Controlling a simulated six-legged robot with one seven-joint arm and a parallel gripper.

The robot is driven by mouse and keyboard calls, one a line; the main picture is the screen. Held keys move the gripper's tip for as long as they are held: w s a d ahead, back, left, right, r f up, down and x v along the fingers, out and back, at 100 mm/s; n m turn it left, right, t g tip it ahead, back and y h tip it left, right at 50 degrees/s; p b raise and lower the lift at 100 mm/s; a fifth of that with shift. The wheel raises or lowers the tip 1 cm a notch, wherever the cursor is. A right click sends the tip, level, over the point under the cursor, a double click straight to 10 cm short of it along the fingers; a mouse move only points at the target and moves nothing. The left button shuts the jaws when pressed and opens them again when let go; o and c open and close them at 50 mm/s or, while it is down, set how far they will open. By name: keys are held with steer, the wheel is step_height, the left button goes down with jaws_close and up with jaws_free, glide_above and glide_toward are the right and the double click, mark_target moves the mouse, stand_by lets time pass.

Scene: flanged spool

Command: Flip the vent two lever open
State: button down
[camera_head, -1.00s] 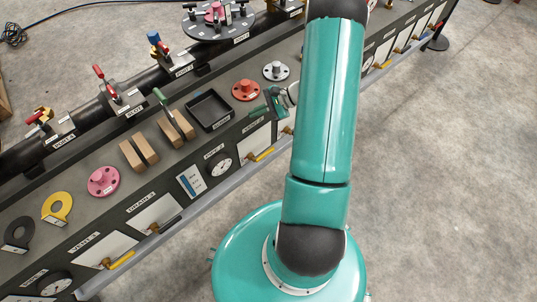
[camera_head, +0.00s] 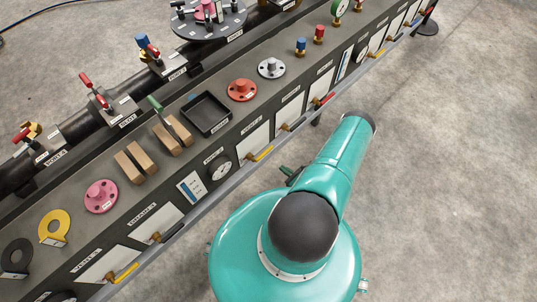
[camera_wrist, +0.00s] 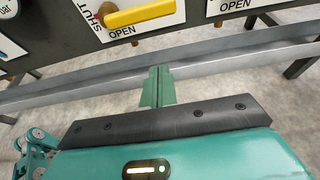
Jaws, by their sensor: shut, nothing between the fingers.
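A yellow lever (camera_head: 260,154), which I take for the vent two lever, sits on the slanted front panel with a white plate. It also shows in the wrist view (camera_wrist: 145,15) at the top, lying nearly level and slightly tilted. SHUT is printed upright to its left and OPEN runs below it. My gripper (camera_wrist: 160,72) is shut and empty, its green fingers over the grey rail, below the lever in the picture and apart from it. In the head view my gripper (camera_head: 290,172) is small and partly hidden by my arm, just off the panel's front edge.
A grey rail (camera_wrist: 215,62) runs along the panel's front edge. A gauge (camera_head: 220,170) is left of the lever; a red-handled lever (camera_head: 323,99) is farther right. A black tray (camera_head: 207,114) sits above. The floor at right is clear.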

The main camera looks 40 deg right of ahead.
steer(key=shift+s, duration=0.15)
steer(key=w, duration=0.9)
steer(key=shift+w+a+r, duration=0.15)
steer(key=shift+w+r, duration=0.1)
steer(key=shift+r, duration=0.1)
